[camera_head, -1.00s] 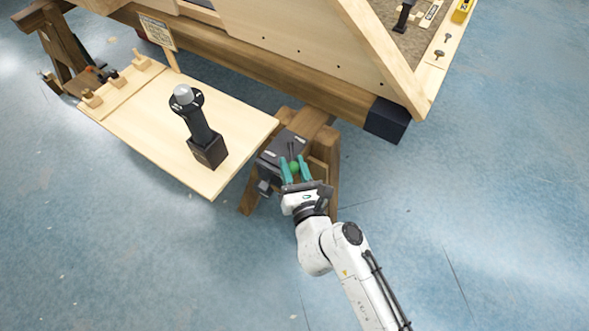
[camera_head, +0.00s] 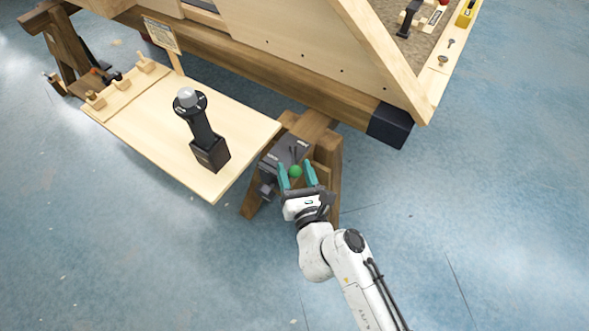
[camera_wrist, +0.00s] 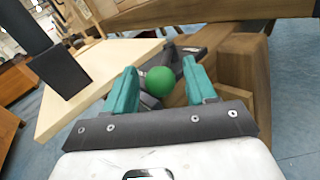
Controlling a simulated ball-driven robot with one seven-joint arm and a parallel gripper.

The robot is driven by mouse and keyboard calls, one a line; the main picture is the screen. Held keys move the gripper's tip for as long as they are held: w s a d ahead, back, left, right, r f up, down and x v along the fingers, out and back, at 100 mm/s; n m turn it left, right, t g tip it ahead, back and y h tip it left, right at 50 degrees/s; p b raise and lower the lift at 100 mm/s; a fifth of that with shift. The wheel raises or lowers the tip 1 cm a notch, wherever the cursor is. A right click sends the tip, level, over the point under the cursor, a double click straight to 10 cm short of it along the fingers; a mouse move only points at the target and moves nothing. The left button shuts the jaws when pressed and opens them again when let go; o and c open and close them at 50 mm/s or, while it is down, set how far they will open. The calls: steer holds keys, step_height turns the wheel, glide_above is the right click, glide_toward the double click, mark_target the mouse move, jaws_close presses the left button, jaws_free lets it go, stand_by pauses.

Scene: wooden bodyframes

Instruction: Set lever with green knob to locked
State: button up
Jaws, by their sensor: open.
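The green knob (camera_head: 295,171) is on a lever of a dark box (camera_head: 284,153) fixed by the wooden trestle. In the wrist view the green knob (camera_wrist: 160,81) lies between the two teal fingers, nearer the left one. My gripper (camera_head: 297,176) is open around the knob in the head view, with a finger on either side. In the wrist view my gripper (camera_wrist: 160,85) shows a gap beside the knob on the right. Whether the left finger touches the knob, I cannot tell. The box's labels are too small to read, and the lever's shaft is mostly hidden behind the knob.
A light wooden board (camera_head: 150,130) left of the box bears a black post with a grey knob (camera_head: 187,96). A wooden trestle (camera_head: 325,160) stands right of the box. A large wooden frame (camera_head: 290,50) spans above. The blue floor in front is clear.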

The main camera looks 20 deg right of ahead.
steer(key=s+a+b, duration=0.1)
steer(key=s+b, duration=0.1)
steer(key=s, duration=0.8)
steer(key=shift+s, duration=0.15)
